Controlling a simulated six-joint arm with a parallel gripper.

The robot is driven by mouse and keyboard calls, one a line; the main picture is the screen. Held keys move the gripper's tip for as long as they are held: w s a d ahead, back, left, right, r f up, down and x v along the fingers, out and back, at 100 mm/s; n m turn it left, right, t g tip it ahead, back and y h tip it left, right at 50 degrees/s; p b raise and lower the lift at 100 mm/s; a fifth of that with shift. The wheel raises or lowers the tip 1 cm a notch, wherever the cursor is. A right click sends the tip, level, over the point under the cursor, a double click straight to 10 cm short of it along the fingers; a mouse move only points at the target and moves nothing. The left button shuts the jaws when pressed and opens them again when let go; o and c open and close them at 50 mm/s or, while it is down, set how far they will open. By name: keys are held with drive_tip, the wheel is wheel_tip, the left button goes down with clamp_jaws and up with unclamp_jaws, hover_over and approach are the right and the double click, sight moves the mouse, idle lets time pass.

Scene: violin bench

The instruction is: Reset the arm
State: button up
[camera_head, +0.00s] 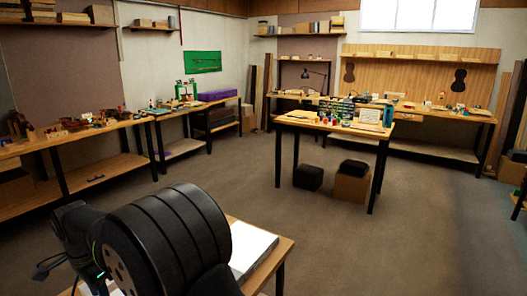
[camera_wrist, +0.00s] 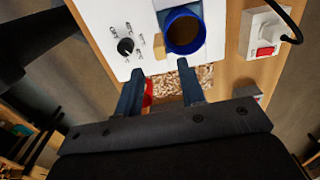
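In the wrist view my gripper (camera_wrist: 160,69) has its two dark blue fingers apart, with nothing held between them. The fingers point towards a white panel (camera_wrist: 110,30) with a black dial and a round blue-rimmed cup or opening (camera_wrist: 184,31), brown inside. A small tan block (camera_wrist: 159,53) lies beside the blue rim. A red item (camera_wrist: 148,93) shows partly between the fingers, over a speckled brown patch (camera_wrist: 203,77). In the head view my black arm fills the lower left, and my gripper does not show.
A white box with a red switch (camera_wrist: 265,51) and a black cable sits on the wooden bench top (camera_wrist: 235,70). In the head view a centre table (camera_head: 300,120) stands clear of the wall benches (camera_head: 100,127). Boxes (camera_head: 351,187) stand below it. Open floor (camera_head: 230,180) lies between.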

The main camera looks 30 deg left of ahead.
wheel_tip(320, 180, up, 6)
wheel_tip(320, 180, down, 12)
drive_tip(key=shift+f, duration=0.2)
wheel_tip(320, 180, up, 4)
drive_tip(key=shift+r, duration=0.1)
drive_tip(key=w+d+r, duration=0.7)
drive_tip(key=w, duration=0.3)
drive_tip(key=w+a+f+n, duration=0.6)
drive_tip(key=w+a+n, duration=0.4)
drive_tip(key=n, duration=0.8)
drive_tip(key=shift+a+f, duration=0.15)
drive_tip(key=shift+f, duration=0.2)
drive_tip(key=shift+w, duration=0.1)
